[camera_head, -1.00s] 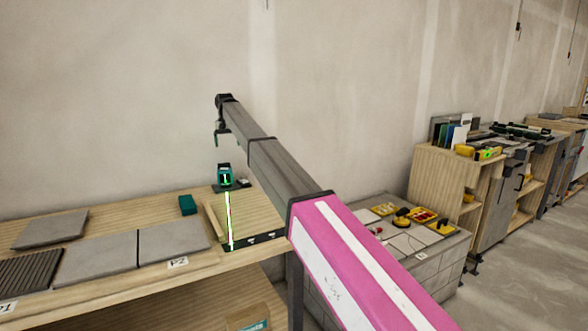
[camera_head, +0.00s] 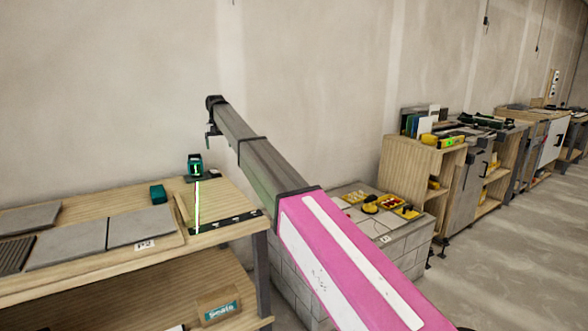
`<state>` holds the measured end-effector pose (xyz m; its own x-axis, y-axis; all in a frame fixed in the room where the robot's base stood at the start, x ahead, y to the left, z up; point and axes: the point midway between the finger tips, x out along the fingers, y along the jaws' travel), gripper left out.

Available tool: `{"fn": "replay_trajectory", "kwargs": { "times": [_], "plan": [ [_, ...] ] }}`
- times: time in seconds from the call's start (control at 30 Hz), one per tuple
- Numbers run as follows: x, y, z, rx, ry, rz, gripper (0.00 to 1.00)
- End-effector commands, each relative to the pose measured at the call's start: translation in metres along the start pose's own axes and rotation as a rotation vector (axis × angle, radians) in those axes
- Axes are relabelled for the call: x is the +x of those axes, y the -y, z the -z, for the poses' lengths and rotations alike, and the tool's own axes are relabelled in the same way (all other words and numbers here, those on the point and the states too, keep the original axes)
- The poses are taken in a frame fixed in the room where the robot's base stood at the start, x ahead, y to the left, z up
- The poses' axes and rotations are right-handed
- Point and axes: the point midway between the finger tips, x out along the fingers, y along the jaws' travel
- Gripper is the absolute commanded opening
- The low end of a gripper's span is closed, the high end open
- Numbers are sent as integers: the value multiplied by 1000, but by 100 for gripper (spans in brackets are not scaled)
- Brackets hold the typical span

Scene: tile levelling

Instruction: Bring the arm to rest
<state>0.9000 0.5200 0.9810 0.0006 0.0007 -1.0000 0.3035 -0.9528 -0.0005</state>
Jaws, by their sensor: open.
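My arm reaches from the lower right up and to the left, pink near the camera and dark grey further out. My gripper (camera_head: 211,129) is at its far end, raised in front of the bare wall, above and a little right of the green laser level (camera_head: 195,167). It is small here, and one dark finger points down. It is open, and nothing shows in it. The laser level stands on the wooden workbench (camera_head: 225,187) and throws a bright line toward the bench's front edge. Grey tiles (camera_head: 65,245) lie on the bench to the left.
A small green block (camera_head: 158,194) lies beside the level. A box (camera_head: 217,305) sits on the lower shelf. A grey block stand (camera_head: 395,248) with yellow items is right of the bench. Wooden shelving (camera_head: 410,170) stands further right. The floor at far right is clear.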

Motion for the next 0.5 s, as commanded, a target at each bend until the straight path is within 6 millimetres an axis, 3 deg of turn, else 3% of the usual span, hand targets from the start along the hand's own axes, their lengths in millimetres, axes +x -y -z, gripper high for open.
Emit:
{"fn": "replay_trajectory", "kwargs": {
  "times": [0.37,0.5],
  "plan": [
    [77,-69,-46,37,2,-1,89],
    [125,-114,-82,62,3,-1,89]
  ]
}}
